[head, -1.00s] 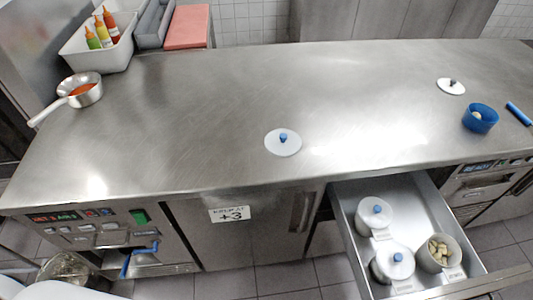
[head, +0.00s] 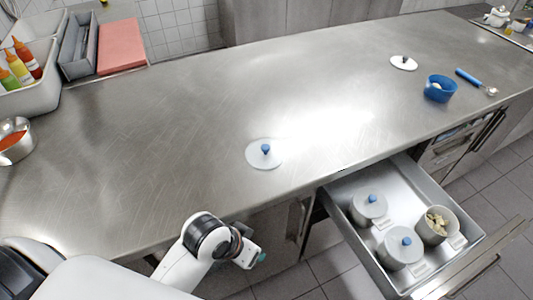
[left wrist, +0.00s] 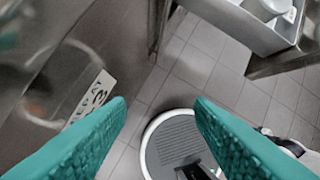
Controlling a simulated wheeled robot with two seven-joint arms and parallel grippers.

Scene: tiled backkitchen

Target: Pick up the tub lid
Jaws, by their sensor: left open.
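The round white tub lid with a blue knob (head: 258,157) lies flat on the steel counter, near its front edge, in the head view. A second white lid with a dark knob (head: 403,63) lies farther back to the right. My left gripper (head: 257,257) is in front of the counter, below and apart from the near lid. In the left wrist view its teal fingers (left wrist: 160,102) are spread and empty, above the floor. My right gripper is not in view.
The pulled-out drawer (head: 455,275) juts from the counter front at right. A blue container (head: 439,88) and a blue-handled tool (head: 470,78) lie at the right. A saucepan (head: 14,143) and a bin with bottles (head: 45,80) stand left. The counter around the near lid is clear.

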